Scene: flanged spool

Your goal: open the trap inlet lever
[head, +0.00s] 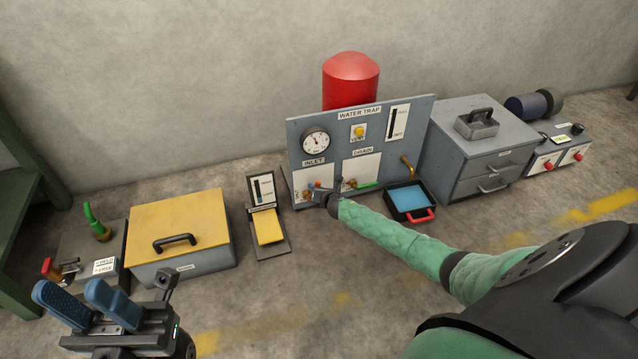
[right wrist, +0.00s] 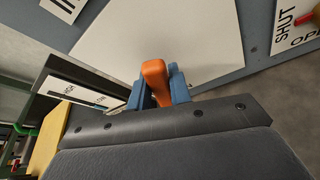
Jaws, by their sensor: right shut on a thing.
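The WATER TRAP panel (head: 420,125) stands upright near the wall, with a white INLET plate at its lower left. My right gripper (head: 316,194) is at that plate. In the right wrist view the orange inlet lever (right wrist: 156,78) sits between the blue fingertips of my right gripper (right wrist: 158,92), which are shut on it. The lever's pivot is hidden in that view, and in the head view the gripper covers most of the lever. My left gripper (head: 74,300) is open and empty at the lower left, its blue fingers apart, far from the panel.
A green drain lever (head: 368,185) is right of my right gripper. A blue-lined tray with a red handle (head: 423,216) stands below the brass spout. A yellow-lidded box (head: 190,215) and a small gauge stand (head: 281,250) are at left. A grey drawer cabinet (head: 470,150) is at right.

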